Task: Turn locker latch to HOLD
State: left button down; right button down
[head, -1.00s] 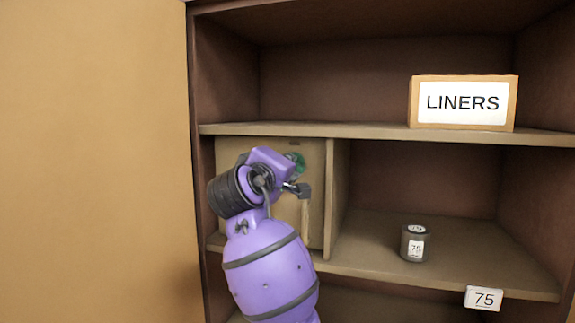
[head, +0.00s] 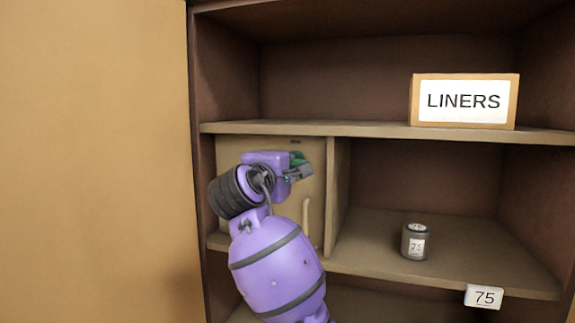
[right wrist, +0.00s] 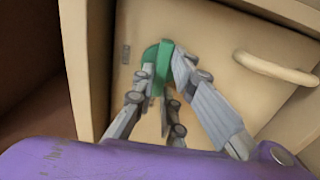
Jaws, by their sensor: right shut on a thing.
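The locker door (head: 232,153) is a beige panel in the left part of the middle shelf, and it looks closed. Its green latch (right wrist: 158,56) shows in the right wrist view between the fingers of my right gripper (right wrist: 165,75), which is shut on it. In the head view my right gripper (head: 300,168) is at the upper part of the door, and it and the arm hide most of the latch. A small dark label (right wrist: 125,54) is on the door beside the latch; its writing is too small to read. My left gripper is out of view.
A pale curved handle (head: 306,217) is on the door below the latch. A grey pot (head: 414,242) marked 75 stands on the shelf to the right. A LINERS box (head: 464,102) stands on the shelf above. A 75 tag (head: 484,297) is on the shelf edge.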

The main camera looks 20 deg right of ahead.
jog(key=c, duration=1.8)
grip_release()
jog(key=shift+a, duration=0.1)
jog(key=v, duration=1.2)
